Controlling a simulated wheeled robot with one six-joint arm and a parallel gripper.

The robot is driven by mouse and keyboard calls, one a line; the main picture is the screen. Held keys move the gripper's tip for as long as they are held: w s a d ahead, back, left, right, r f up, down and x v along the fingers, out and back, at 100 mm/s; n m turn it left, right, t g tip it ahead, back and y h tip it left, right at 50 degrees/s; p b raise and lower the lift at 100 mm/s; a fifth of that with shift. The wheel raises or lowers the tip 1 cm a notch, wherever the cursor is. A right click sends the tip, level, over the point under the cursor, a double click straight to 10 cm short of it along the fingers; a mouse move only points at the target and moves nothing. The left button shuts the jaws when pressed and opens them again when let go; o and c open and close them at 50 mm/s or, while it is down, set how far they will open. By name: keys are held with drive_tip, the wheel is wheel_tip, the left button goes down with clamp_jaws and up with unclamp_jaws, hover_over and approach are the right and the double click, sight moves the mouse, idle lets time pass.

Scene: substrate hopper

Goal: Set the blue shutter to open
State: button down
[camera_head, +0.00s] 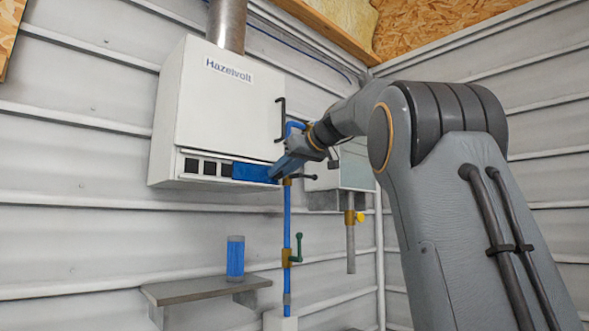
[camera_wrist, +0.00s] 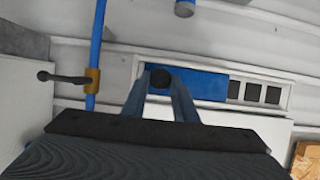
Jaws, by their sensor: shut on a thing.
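The blue shutter (camera_head: 250,172) is a flat blue slide in the slotted strip along the bottom of the white Hazelvolt box (camera_head: 215,105). It sits toward the strip's right end, and several dark square openings (camera_head: 209,168) show uncovered to its left. In the wrist view the picture is turned over, so the blue shutter (camera_wrist: 205,84) lies left of the dark openings (camera_wrist: 252,93). My gripper (camera_wrist: 160,88) has its two fingers around a dark round knob (camera_wrist: 160,77) at one end of the shutter. In the head view my gripper (camera_head: 277,172) hides that end.
A blue pipe (camera_head: 287,222) with a brass valve and a green handle (camera_head: 299,246) runs down close to my gripper. A dark lever (camera_head: 304,177) sits beside it. A blue cylinder (camera_head: 235,257) stands on a grey shelf (camera_head: 190,288) below the box.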

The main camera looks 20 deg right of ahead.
drive_tip(key=shift+d, duration=0.25)
drive_tip(key=shift+w, duration=0.1)
drive_tip(key=c, duration=1.4)
unclamp_jaws()
drive_tip(key=shift+d, duration=0.2)
drive_tip(key=shift+c, duration=0.2)
drive_tip(key=shift+a, duration=0.1)
drive_tip(key=b+v, duration=0.2)
drive_tip(key=v, duration=0.6)
drive_tip(key=shift+w, duration=0.1)
